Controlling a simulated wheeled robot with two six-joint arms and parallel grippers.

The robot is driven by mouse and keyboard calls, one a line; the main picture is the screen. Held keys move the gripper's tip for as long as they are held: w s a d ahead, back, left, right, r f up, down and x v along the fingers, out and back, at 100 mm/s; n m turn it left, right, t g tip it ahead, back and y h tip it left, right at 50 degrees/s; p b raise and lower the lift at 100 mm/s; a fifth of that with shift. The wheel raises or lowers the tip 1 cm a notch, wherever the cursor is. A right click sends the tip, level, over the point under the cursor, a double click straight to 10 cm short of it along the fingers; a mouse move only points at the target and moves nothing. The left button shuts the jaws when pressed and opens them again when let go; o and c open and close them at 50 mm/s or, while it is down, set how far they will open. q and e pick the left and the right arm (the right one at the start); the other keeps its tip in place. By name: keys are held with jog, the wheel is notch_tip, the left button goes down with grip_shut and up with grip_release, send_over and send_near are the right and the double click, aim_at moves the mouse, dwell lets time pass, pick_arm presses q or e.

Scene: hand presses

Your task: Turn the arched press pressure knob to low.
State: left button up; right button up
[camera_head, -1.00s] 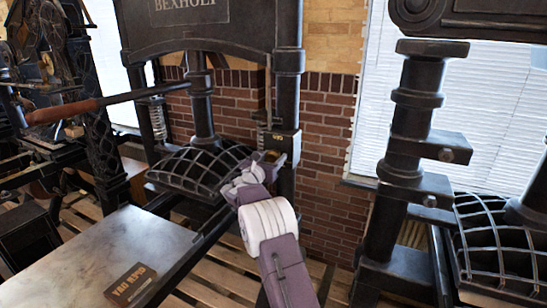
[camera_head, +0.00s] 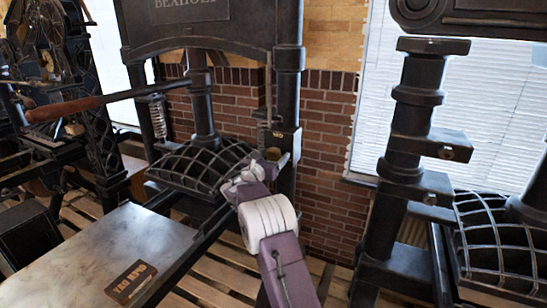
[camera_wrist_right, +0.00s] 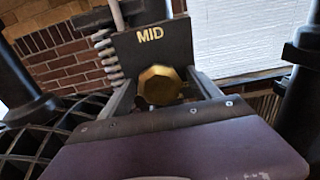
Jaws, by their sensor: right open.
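The arched press (camera_head: 289,95) is a dark iron press with a curved top beam, standing left of centre in the head view. Its pressure knob (camera_wrist_right: 160,86) is a faceted brass knob on a dark plate (camera_wrist_right: 152,47) in the right wrist view. The plate reads MID above the knob; a lower label is mostly hidden by it. My right gripper (camera_wrist_right: 163,90) is open, with one finger on each side of the knob. I cannot tell whether either finger touches it. In the head view my right gripper (camera_head: 272,161) is at the press's right column. My left gripper is out of view.
A coil spring (camera_wrist_right: 106,57) and a brick wall (camera_wrist_right: 58,62) show beside the plate. A wooden-handled lever (camera_head: 105,99) crosses the press's left side. A flat bed (camera_head: 85,255) with a small brown block (camera_head: 131,283) lies in front. Another dark press (camera_head: 412,110) stands right.

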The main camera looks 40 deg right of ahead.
jog(key=b+v, duration=0.2)
jog(key=v, duration=0.6)
jog(key=shift+s+a+b, duration=0.25)
jog(key=shift+a+b, duration=0.1)
